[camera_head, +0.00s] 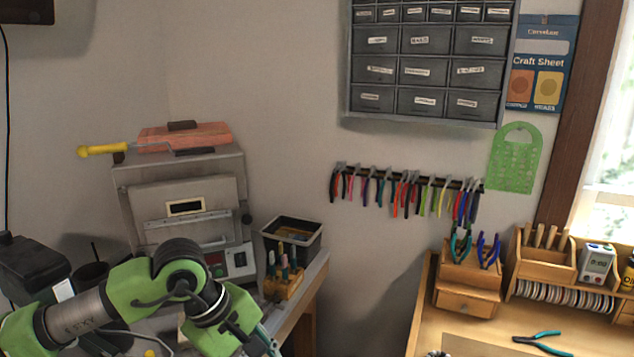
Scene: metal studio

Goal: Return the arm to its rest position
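My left arm (180,280), green and dark grey, comes in from the left and bends down at the lower left, in front of the bench. Its end, where my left gripper (264,340) begins, runs toward the bottom edge of the picture. The fingers are not clearly visible, so I cannot tell whether they are open or shut or hold anything. My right arm and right gripper are not in view.
A grey machine (190,205) stands behind my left arm, beside a black bin (292,238) and a wooden tool block (284,284). A wooden desk (430,318) is at right, with teal-handled pliers (540,341). A gap separates bench and desk.

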